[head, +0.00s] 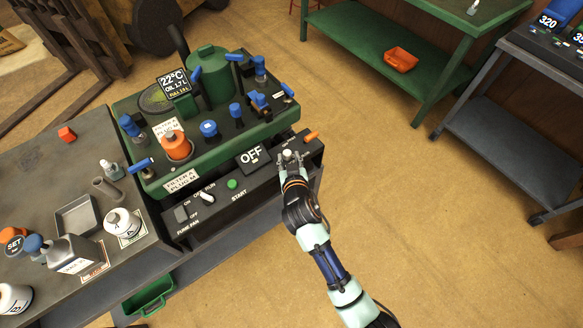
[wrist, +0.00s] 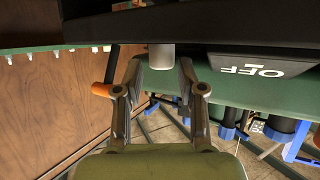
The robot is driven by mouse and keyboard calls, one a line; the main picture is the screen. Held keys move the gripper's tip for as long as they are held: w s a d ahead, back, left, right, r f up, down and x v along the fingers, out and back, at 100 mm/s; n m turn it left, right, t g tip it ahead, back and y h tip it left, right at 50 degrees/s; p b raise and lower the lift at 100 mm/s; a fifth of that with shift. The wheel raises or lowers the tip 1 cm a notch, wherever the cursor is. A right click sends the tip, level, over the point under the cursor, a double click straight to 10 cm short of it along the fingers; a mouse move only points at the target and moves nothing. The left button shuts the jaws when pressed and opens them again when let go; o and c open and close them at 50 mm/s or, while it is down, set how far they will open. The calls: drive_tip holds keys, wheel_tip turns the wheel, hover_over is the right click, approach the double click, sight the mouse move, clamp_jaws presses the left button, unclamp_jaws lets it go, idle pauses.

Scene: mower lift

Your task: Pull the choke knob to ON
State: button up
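The choke knob, a pale grey cylinder, sticks out of the dark control panel (head: 219,198) near its right end. It shows in the wrist view (wrist: 161,57) between my fingertips. My gripper (head: 290,160) is at the panel front, and in the wrist view its two fingers (wrist: 160,75) stand apart on either side of the knob. Small gaps seem to show between fingers and knob, so it does not look clamped. The display (head: 252,157) left of the gripper reads OFF; it appears upside down in the wrist view (wrist: 262,67).
An orange lever (head: 311,136) sits close to the right of my gripper, also in the wrist view (wrist: 102,90). A green START button (head: 232,184) and a white RUN switch (head: 207,197) lie left on the panel. Floor right of my arm is clear.

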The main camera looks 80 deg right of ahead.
drive_tip(key=v, duration=1)
drive_tip(key=shift+a, duration=0.1)
